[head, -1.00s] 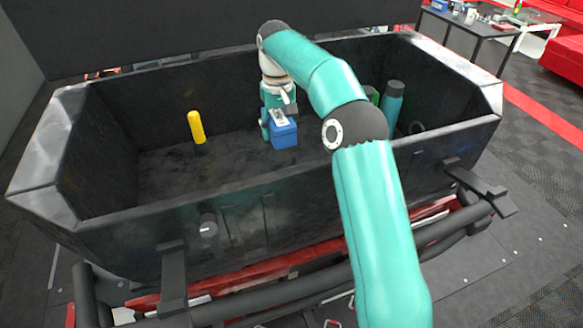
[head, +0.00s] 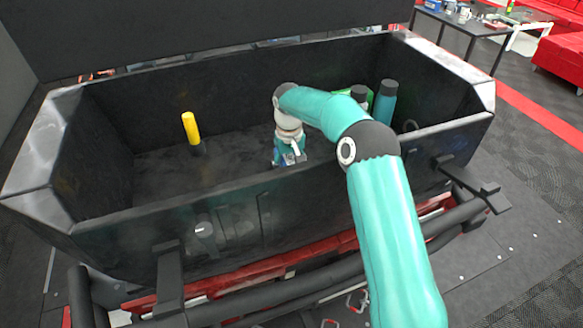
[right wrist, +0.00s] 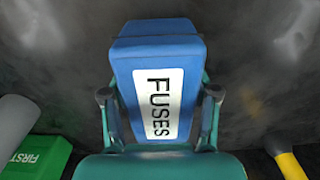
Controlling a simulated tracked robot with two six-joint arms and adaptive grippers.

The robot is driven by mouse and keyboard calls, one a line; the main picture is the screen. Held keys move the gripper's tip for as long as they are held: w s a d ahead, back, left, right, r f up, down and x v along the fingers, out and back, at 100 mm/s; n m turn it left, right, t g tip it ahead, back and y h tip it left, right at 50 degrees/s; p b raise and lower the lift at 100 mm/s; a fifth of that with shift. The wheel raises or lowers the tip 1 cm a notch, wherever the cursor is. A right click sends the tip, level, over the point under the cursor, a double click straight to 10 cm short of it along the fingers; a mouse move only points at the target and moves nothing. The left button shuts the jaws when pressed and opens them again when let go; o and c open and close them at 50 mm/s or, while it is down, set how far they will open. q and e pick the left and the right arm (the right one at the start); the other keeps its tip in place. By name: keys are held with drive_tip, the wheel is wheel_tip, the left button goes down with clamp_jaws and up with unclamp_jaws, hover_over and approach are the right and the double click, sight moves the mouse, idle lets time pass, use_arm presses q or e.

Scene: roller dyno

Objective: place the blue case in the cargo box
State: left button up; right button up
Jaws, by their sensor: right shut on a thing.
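The blue case (right wrist: 157,60) has a white label reading FUSES. My right gripper (right wrist: 160,110) is shut on it, one finger on each side, in the right wrist view. In the head view my right arm reaches over the near wall of the black cargo box (head: 246,217), and my right gripper (head: 289,155) is low inside it, partly behind that wall. The case is mostly hidden there. I cannot tell whether it touches the box floor. My left gripper is not in view.
Inside the box, a yellow-handled tool (head: 191,129) stands to the left. A teal bottle (head: 385,101) and a green first-aid box (right wrist: 38,157) are to the right. Bare floor lies between. A table (head: 467,28) stands beyond the box.

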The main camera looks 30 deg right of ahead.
drive_tip(key=shift+w+a+f, duration=0.25)
drive_tip(key=shift+w, duration=0.2)
drive_tip(key=shift+w+a, duration=0.2)
drive_tip(key=shift+a, duration=0.3)
drive_tip(key=shift+a+f+b, duration=0.1)
drive_tip(key=shift+f+b, duration=0.2)
drive_tip(key=o, duration=1.4)
drive_tip(key=shift+s+f, duration=0.15)
drive_tip(key=shift+f, duration=0.05)
drive_tip(key=shift+r, duration=0.1)
